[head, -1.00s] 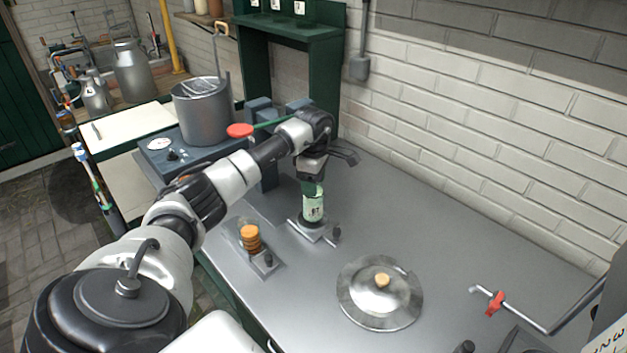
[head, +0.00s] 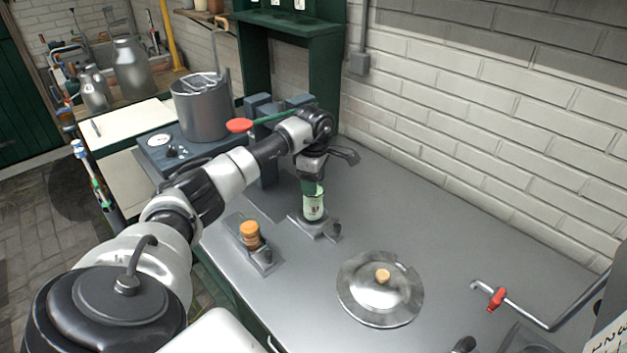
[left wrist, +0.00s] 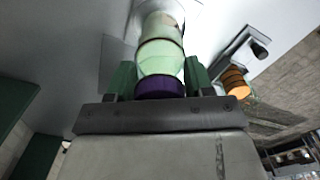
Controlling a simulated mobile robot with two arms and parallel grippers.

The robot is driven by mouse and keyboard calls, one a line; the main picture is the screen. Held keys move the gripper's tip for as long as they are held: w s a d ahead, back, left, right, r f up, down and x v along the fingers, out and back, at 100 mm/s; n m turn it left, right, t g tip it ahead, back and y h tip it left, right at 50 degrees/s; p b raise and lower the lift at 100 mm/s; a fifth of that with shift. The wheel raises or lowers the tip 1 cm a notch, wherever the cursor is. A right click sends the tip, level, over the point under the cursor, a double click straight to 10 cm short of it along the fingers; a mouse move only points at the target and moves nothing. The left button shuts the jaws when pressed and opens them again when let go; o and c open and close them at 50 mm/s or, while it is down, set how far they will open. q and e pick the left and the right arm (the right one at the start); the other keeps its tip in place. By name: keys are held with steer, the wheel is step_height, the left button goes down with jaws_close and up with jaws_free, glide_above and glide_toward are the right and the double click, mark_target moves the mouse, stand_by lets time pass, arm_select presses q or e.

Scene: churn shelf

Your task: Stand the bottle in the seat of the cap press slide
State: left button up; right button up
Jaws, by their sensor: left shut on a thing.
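The pale green bottle (head: 313,207) is upright, its lower end at a small metal slide plate (head: 305,224) with a dark knob on the bench. I cannot tell whether its base rests fully in the seat. My left gripper (head: 312,186) is shut on the bottle's upper part from above. In the left wrist view the bottle (left wrist: 162,55) lies between the green fingers, its purple top (left wrist: 160,87) close to the palm. The cap press (head: 268,150), with a red-knobbed lever (head: 240,126), stands behind my left arm, partly hidden. My right gripper is out of view.
A stack of orange caps (head: 250,234) stands on a holder left of the bottle. A round metal lid (head: 380,288) lies to the right. A metal can (head: 202,108) stands at the back left.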

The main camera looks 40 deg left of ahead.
arm_select(q)
steer(key=shift+f, duration=0.3)
stand_by(0.5)
steer(key=o, duration=1)
steer(key=shift+c, duration=0.9)
